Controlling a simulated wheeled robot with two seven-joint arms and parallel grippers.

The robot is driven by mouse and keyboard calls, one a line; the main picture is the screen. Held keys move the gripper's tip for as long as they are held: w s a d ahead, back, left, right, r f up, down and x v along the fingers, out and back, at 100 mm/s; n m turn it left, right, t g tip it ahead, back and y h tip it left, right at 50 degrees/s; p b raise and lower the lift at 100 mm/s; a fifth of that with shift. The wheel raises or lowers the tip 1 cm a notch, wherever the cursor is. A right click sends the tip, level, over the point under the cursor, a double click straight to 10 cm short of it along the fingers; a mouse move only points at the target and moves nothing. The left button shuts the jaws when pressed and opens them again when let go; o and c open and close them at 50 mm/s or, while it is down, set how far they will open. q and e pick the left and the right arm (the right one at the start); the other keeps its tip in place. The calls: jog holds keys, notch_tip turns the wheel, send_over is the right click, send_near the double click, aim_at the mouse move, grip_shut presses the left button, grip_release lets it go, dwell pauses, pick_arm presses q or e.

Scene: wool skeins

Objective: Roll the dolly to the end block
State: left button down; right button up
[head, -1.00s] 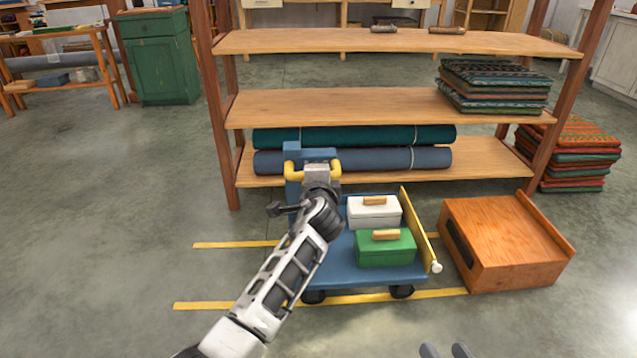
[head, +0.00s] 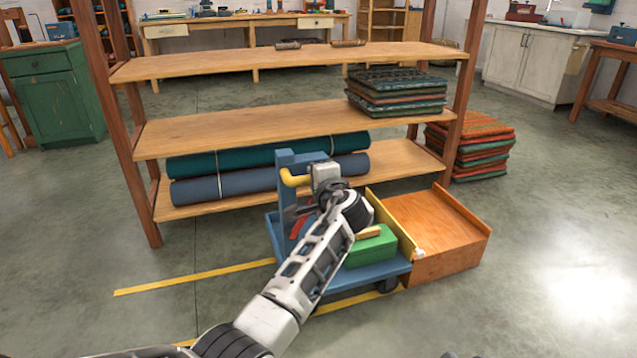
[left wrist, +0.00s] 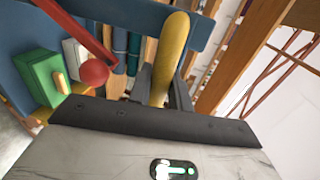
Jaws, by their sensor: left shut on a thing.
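The blue dolly (head: 375,271) stands on the floor, its right end with the yellow board (head: 392,222) up against or very near the orange wooden end block (head: 440,235); the arm hides part of this. My left gripper (head: 325,180) is shut on the dolly's yellow handle (head: 292,179). The handle (left wrist: 170,60) runs between the fingers in the left wrist view. A green box (head: 372,247) rides on the deck; a white box (left wrist: 76,52) beside it shows in the left wrist view. A red lever with a ball (left wrist: 94,72) is near the handle. Only a sliver of my right gripper (head: 448,355) shows.
A wooden shelf (head: 230,128) stands behind the dolly, with rolled fabric (head: 225,187) on its bottom board. Folded textiles (head: 470,150) are stacked behind the block. Yellow floor lines (head: 190,279) run beside the dolly. The floor at left and front right is open.

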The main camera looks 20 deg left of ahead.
pick_arm(q)
jog(key=shift+a+r, duration=0.1)
pick_arm(e)
jog(key=shift+r, duration=0.1)
pick_arm(q)
jog(key=c, duration=1.3)
grip_release()
jog(key=shift+w, duration=0.1)
jog(key=shift+c, duration=0.2)
pick_arm(e)
jog(key=shift+f, duration=0.2)
